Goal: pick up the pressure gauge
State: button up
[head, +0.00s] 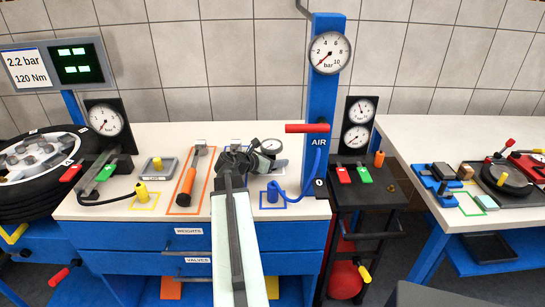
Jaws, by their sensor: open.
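A small pressure gauge (271,146) with a round white dial lies on the white bench top, inside a white-marked area, near the wall. My arm reaches in from the front and ends in my dark gripper (246,152), just left of the gauge. The gripper is open. A pale grey-green piece shows between it and the dial; I cannot tell whether it belongs to the gauge. The gripper and arm hide part of the bench there, and I cannot tell whether the jaws touch the gauge.
A blue air post (325,120) with a large dial and red lever stands right of the gauge. A blue fitting (272,191) with a hose sits in front. An orange-handled tool (189,177) lies left. A wheel (40,160) is far left; a second table (420,140) is right.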

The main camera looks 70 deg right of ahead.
aim_at(276, 142)
grip_shut()
dwell(0.3)
notch_tip(276, 142, up, 10)
jog(key=p, duration=1)
jog(key=shift+r, duration=0.15)
